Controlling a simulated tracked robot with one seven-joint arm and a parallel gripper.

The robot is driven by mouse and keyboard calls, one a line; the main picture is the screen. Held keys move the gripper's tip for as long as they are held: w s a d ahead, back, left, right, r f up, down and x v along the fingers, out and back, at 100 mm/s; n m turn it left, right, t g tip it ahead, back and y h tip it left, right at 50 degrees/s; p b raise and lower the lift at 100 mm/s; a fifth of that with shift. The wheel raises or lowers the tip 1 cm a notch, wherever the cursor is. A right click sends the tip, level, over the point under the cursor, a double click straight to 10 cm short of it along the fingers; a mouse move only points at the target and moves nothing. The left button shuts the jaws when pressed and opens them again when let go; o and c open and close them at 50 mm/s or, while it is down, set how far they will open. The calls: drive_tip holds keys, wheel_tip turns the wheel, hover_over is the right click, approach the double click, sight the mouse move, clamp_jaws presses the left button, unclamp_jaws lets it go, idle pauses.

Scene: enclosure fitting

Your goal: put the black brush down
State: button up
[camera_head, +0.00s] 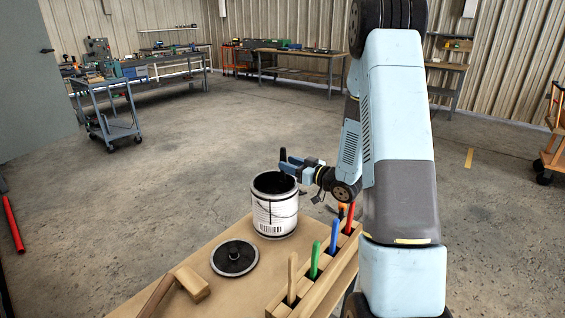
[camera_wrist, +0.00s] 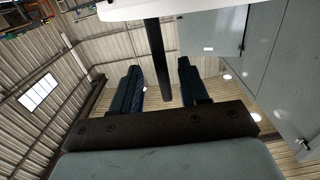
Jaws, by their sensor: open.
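The black brush (camera_head: 283,155) stands upright in the mouth of a white paint can (camera_head: 268,213) on the wooden table; its lower end is hidden inside the can. My gripper (camera_head: 290,166) is at the handle, just above the can's rim on its right side. In the wrist view my gripper (camera_wrist: 160,75) has its two dark fingers apart. The brush's black handle (camera_wrist: 155,50) passes between them, with a gap visible on both sides. The white can (camera_wrist: 180,8) shows at the top edge of that view.
A round black lid (camera_head: 234,258) lies in front of the can. A wooden mallet (camera_head: 193,283) lies at the front left. A wooden rack (camera_head: 326,274) with several coloured handles runs along the table's right side. The concrete floor beyond is open.

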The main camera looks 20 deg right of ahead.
drive_tip(key=v, duration=0.7)
drive_tip(key=s+d+r+m+g+h, duration=0.2)
drive_tip(key=s+r+m+g+h, duration=0.15)
drive_tip(key=r+h, duration=1)
drive_tip(key=s+a+r+m+g+y, duration=0.1)
drive_tip(key=s+a+r, duration=0.1)
drive_tip(key=s, duration=0.6)
drive_tip(key=s+a+r+m+g+y, duration=0.1)
drive_tip(key=s+a+r+g, duration=0.1)
drive_tip(key=s, duration=0.7)
drive_tip(key=s+a+r+m+g+y, duration=0.1)
drive_tip(key=s+a, duration=0.3)
drive_tip(key=s, duration=0.5)
drive_tip(key=shift+a+r+m+g, duration=0.2)
drive_tip(key=shift+r+m+g, duration=0.15)
drive_tip(key=shift+r+g, duration=0.4)
drive_tip(key=shift+d, duration=0.15)
